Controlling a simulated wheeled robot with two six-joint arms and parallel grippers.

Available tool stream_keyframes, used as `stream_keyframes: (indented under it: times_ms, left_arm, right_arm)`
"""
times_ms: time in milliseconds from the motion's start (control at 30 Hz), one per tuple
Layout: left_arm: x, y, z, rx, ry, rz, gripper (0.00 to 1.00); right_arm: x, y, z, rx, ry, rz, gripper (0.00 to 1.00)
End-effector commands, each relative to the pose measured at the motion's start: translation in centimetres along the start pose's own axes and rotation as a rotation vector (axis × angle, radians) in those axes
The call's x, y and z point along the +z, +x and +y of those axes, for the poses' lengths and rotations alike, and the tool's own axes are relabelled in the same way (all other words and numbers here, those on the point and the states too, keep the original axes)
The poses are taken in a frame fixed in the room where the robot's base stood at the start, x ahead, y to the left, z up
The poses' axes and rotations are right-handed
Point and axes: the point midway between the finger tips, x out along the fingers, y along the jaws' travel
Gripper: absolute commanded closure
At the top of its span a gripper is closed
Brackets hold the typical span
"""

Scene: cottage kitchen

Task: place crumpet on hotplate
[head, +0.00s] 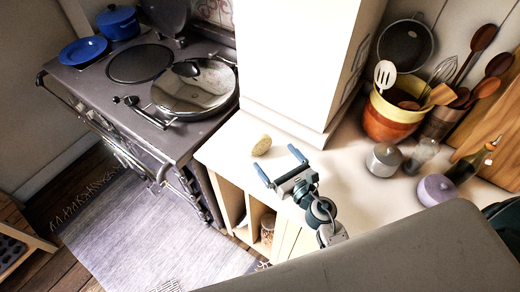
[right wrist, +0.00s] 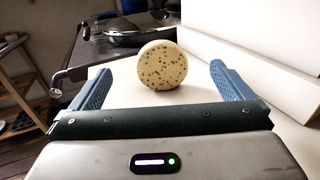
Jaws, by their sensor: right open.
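The crumpet (head: 262,145) is a small pale yellow-tan disc with brown pits. It stands on its edge on the cream counter next to the stove, and its pitted face shows in the right wrist view (right wrist: 162,66). My right gripper (head: 279,163) is open just in front of the crumpet. In the right wrist view its blue fingers (right wrist: 158,88) are spread wide, with the crumpet beyond and between them, apart from both. The hotplate is on the dark stove: one round plate (head: 140,63) is bare, the other is under a shiny domed lid (head: 194,86). My left gripper is not in view.
A blue pot (head: 117,22) and blue plate (head: 83,50) sit on the stove's far left. A white wall block (head: 290,70) rises behind the crumpet. Utensil pots (head: 390,121), a grey canister (head: 383,160) and a purple one (head: 436,190) stand to the right.

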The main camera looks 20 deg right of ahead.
Motion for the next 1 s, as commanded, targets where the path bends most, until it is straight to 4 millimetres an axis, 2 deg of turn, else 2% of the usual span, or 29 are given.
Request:
stream_keyframes:
  times_ms: [33, 200, 233, 267, 467, 700, 800, 1000]
  left_arm:
    - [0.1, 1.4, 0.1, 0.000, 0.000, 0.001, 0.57]
    - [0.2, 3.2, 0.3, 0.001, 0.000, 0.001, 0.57]
    - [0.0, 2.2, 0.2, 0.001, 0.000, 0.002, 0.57]
    - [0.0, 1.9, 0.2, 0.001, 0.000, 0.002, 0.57]
    - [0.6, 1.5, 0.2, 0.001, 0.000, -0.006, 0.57]
    - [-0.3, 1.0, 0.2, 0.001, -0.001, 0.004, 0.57]
    - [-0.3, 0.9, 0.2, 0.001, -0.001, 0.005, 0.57]
    - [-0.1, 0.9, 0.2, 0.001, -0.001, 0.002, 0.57]
  right_arm:
    - [-1.5, 0.0, 0.0, 0.000, 0.000, 0.000, 0.00]
    - [-3.4, 0.2, 0.0, 0.000, 0.001, -0.001, 0.00]
    - [-2.4, 1.0, 0.0, -0.001, 0.001, -0.003, 0.00]
    - [-2.4, 1.5, 0.0, -0.001, 0.001, -0.002, 0.00]
    - [-2.5, 3.4, 0.0, -0.001, 0.002, -0.001, 0.00]
    - [-2.5, 6.8, 0.0, 0.000, 0.001, -0.001, 0.00]
    - [-2.6, 7.5, 0.0, 0.000, 0.001, 0.000, 0.00]
    - [-2.7, 7.5, 0.0, 0.000, 0.001, 0.000, 0.00]
